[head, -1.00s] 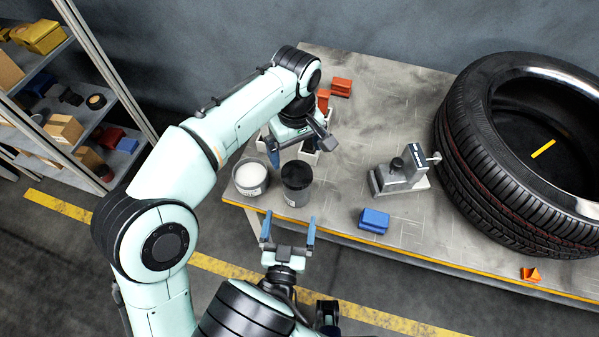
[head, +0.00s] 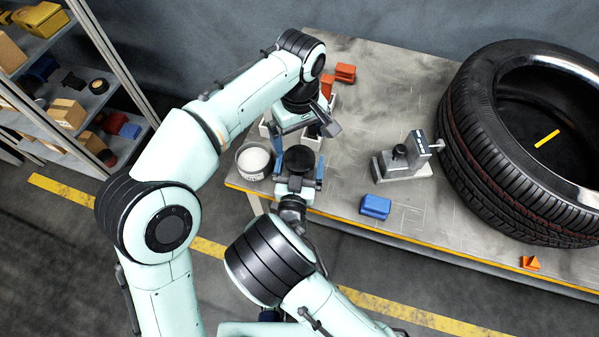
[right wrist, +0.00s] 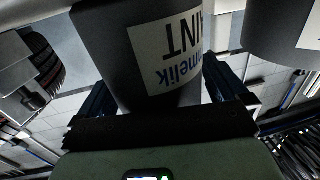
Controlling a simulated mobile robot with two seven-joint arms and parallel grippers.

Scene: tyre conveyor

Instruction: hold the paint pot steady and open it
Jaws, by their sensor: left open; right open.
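The paint pot (head: 296,160) stands upright near the table's front left edge, with a dark top in the head view. In the right wrist view the grey pot (right wrist: 135,50) with a white "PAINT" label is between my right fingers. My right gripper (head: 298,174) is open around the pot's near side, one finger on each side; whether they touch it cannot be told. My left gripper (head: 304,136) is open and empty above and just behind the pot, pointing down.
An open pot of white content (head: 253,161) stands just left. A blue block (head: 375,206), a grey device (head: 402,160) and a large tyre (head: 470,150) lie right. Shelves (head: 75,110) stand at far left.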

